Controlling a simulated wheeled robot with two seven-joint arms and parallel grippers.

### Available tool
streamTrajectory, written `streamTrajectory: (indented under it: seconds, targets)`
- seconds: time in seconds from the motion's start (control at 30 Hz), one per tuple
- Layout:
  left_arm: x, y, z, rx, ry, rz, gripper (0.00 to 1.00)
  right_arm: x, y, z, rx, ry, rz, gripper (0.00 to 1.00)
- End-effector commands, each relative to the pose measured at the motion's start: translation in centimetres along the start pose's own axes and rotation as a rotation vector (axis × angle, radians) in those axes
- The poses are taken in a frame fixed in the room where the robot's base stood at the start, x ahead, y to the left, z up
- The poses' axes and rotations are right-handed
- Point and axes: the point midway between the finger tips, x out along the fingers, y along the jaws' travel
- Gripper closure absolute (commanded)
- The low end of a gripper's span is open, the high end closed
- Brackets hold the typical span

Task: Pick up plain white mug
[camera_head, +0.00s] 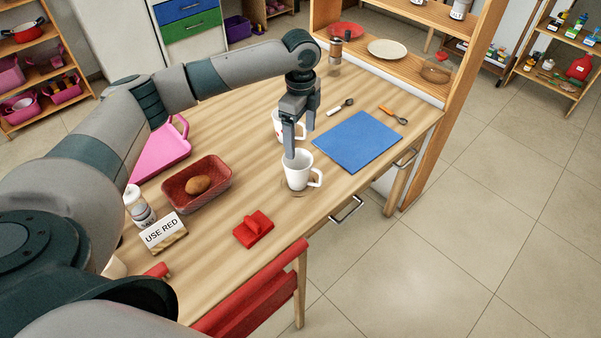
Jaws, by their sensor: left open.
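A plain white mug (297,174) stands upright on the wooden table near its front edge, with its handle toward the right. A second white mug (278,128) with a small red mark stands behind it, partly hidden by my gripper. My left gripper (300,141) points down between and above the two mugs. It is open, with nothing seen between its fingers. One fingertip overlaps the plain mug's back rim in the picture; I cannot tell whether it touches. My right gripper is not in view.
A shelf (405,65) borders the table's back right.

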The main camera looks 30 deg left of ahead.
Motion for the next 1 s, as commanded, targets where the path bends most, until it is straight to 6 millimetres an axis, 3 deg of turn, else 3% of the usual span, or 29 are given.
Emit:
streamTrajectory:
  seconds: [0.6, 0.8, 1.0]
  targets:
    - [9.8, 0.1, 0.0, -0.001, -0.002, 0.004, 0.18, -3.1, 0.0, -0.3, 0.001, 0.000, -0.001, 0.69]
    - [11.4, 0.0, 0.0, 0.000, -0.001, 0.001, 0.18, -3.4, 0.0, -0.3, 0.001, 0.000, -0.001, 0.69]
    - [11.6, 0.0, 0.0, 0.001, -0.001, 0.000, 0.18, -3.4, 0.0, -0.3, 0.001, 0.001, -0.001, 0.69]
